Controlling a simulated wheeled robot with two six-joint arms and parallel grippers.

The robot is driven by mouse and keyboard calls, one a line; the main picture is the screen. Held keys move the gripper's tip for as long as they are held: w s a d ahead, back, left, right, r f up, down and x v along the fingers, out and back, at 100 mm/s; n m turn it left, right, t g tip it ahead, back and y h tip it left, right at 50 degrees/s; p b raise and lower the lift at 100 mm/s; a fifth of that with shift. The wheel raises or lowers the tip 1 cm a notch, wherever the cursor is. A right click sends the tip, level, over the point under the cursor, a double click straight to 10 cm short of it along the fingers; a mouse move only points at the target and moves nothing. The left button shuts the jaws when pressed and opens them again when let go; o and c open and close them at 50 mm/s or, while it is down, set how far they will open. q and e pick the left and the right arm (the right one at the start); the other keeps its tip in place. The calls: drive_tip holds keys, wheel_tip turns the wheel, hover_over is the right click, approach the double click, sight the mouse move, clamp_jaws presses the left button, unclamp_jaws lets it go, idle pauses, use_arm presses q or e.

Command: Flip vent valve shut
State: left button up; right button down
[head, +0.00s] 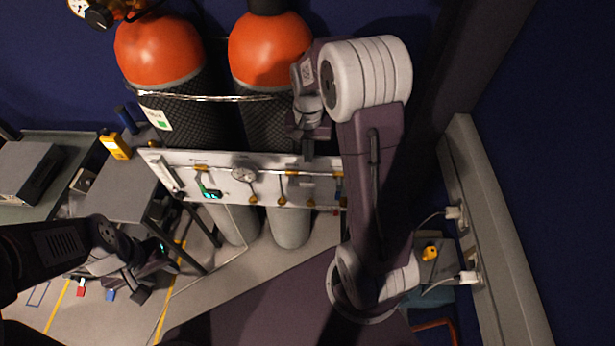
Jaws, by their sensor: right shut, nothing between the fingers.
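A pale valve panel (225,160) stands in front of two gas cylinders. It carries a round gauge (244,174), thin pipes and several small brass-yellow valve fittings. One fitting (282,186) right of the gauge has a short upright stem. I cannot tell which fitting is the vent valve, nor read its lever's position. My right gripper (308,150) is shut and empty, pointing down at the panel's upper edge, right of the gauge; contact is unclear. My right arm hides the panel's right end. My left gripper (146,284) hangs low at the left, away from the panel; its jaw opening is unclear.
Orange-topped cylinders (160,50) rise behind the panel, strapped by a metal band. A grey bench (118,190) with a yellow meter (115,144) stands left. Wall sockets (455,213) with cables are at right. Small red and blue blocks lie on the floor.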

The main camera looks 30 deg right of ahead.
sight(309, 184)
wheel_tip(309, 184, down, 11)
drive_tip(key=shift+s+d+f+p, duration=0.1)
drive_tip(key=shift+s+p, duration=0.05)
drive_tip(key=shift+p, duration=0.15)
drive_tip(key=shift+d+f, duration=0.1)
drive_tip(key=shift+f, duration=0.2)
